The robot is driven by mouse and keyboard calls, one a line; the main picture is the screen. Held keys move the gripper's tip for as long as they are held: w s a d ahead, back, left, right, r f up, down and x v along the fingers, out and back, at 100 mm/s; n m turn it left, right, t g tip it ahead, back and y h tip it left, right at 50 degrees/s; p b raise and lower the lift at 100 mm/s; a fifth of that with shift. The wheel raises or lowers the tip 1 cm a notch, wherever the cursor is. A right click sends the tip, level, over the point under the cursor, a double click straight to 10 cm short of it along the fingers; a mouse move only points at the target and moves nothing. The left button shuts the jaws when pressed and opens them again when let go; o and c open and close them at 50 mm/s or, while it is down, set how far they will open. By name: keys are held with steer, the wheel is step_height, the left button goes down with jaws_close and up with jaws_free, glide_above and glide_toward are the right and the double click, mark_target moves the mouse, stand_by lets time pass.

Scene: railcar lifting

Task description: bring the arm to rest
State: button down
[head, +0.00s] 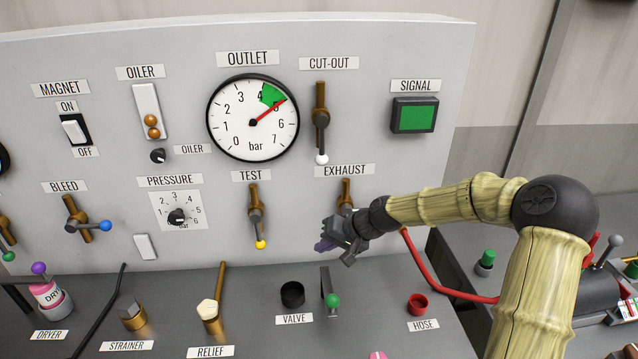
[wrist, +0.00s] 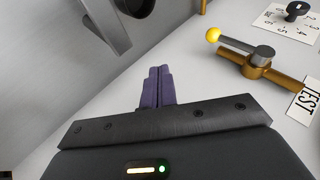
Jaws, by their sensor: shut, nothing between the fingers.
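My gripper (head: 329,245) is in front of the grey panel (head: 420,40), just below the EXHAUST label and right of the yellow-tipped TEST valve lever (head: 257,222). In the wrist view its purple fingers (wrist: 157,88) are together with nothing between them. My arm reaches in from the right, bent at a dark elbow. The exhaust valve (head: 346,190) is partly hidden behind my gripper. The TEST lever (wrist: 237,43) shows to the right in the wrist view, apart from the fingers.
Below my gripper, the shelf carries a green-knobbed lever (head: 331,298), a black VALVE socket (head: 292,294) and a red HOSE cup (head: 417,304). A red hose (head: 428,272) runs behind my arm. The SIGNAL lamp (head: 414,115) is green. The outlet gauge (head: 253,118) points near 5.

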step_height(320, 180, up, 10)
steer(key=p, duration=1)
